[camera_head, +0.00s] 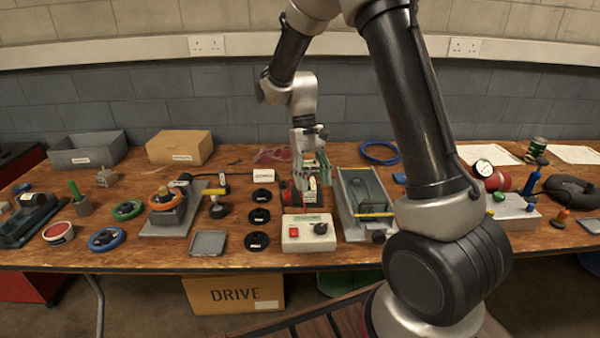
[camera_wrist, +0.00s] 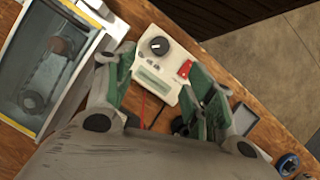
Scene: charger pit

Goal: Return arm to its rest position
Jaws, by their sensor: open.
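My gripper (camera_head: 312,172) is at the end of my arm, pointing down over the middle of the workbench (camera_head: 345,252). In the wrist view my gripper (camera_wrist: 162,88) has its green-padded fingers spread apart, with nothing held between them. Below and beyond the fingers is a white control box (camera_wrist: 158,64) with a black knob and a red switch. That box also stands at the bench's front edge in the head view (camera_head: 308,240). A red item (camera_head: 291,197) sits behind the box, partly hidden by my gripper.
Black discs (camera_head: 261,217) lie to the left. A cardboard box (camera_head: 180,146) and a grey bin (camera_head: 86,150) stand at the back left. The wall is behind the bench.

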